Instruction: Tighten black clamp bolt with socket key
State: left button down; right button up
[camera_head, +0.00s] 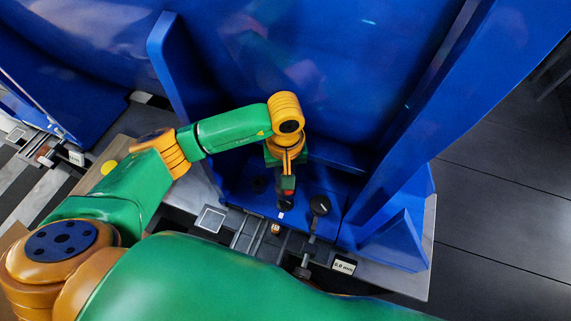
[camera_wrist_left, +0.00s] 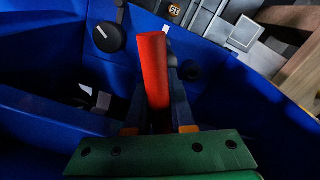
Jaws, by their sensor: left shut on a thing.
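My left gripper (camera_head: 286,180) points down into the blue housing in the head view. It is shut on a red-handled tool, likely the socket key (camera_head: 288,192). The red handle (camera_wrist_left: 154,62) stands up between the two fingers (camera_wrist_left: 158,100) in the left wrist view. The tool's lower end is hidden in the wrist view; in the head view a dark part shows under it, and I cannot tell whether it sits on a bolt. A black round-headed part (camera_head: 320,205) with a white mark is beside the tool. A smaller dark round part (camera_wrist_left: 190,70) is on its other side. My right gripper is out of view.
Tall blue walls (camera_head: 395,170) rise on both sides of the gripper and behind it. A rack with grey rails and a white size label (camera_head: 343,266) lies in front of the housing.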

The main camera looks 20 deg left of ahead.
pick_arm(q)
jog(key=n+p, duration=0.2)
jog(key=n, duration=0.1)
jog(key=shift+s+r, duration=0.1)
jog(key=shift+r, duration=0.25)
jog(key=shift+n, duration=0.3)
notch_tip(320, 180, down, 6)
jog(key=b, duration=0.5)
jog(key=shift+r+b, duration=0.15)
jog(key=shift+b, duration=0.15)
jog(key=shift+f+b, duration=0.35)
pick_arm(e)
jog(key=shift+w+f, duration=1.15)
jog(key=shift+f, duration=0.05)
pick_arm(q)
jog(key=shift+b, duration=0.3)
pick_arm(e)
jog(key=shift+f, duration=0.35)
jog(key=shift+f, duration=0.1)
